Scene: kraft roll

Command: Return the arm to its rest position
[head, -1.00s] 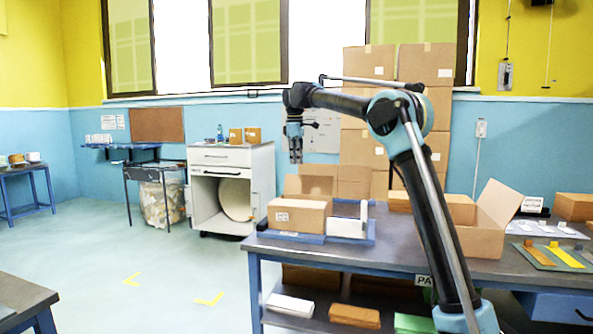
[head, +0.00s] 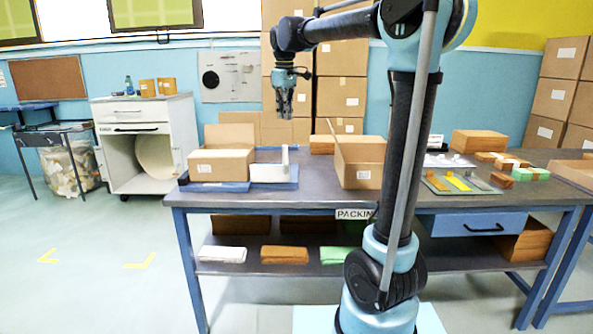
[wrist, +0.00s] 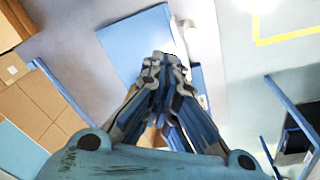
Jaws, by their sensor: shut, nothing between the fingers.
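My gripper (head: 285,103) hangs down in the head view from the end of my raised, folded arm. It is above the back left part of the packing table (head: 312,200), well clear of the tabletop. In the wrist view my gripper (wrist: 165,65) has its fingers together with nothing between them. Below it the wrist view shows a blue surface and the floor.
An open cardboard box (head: 222,165) stands beside a white item (head: 268,172) on a blue tray (head: 240,186). Another open box (head: 360,165) stands near my arm. Stacked cartons (head: 340,92) rise behind the table. A white cabinet (head: 145,115) stands at left; floor between is clear.

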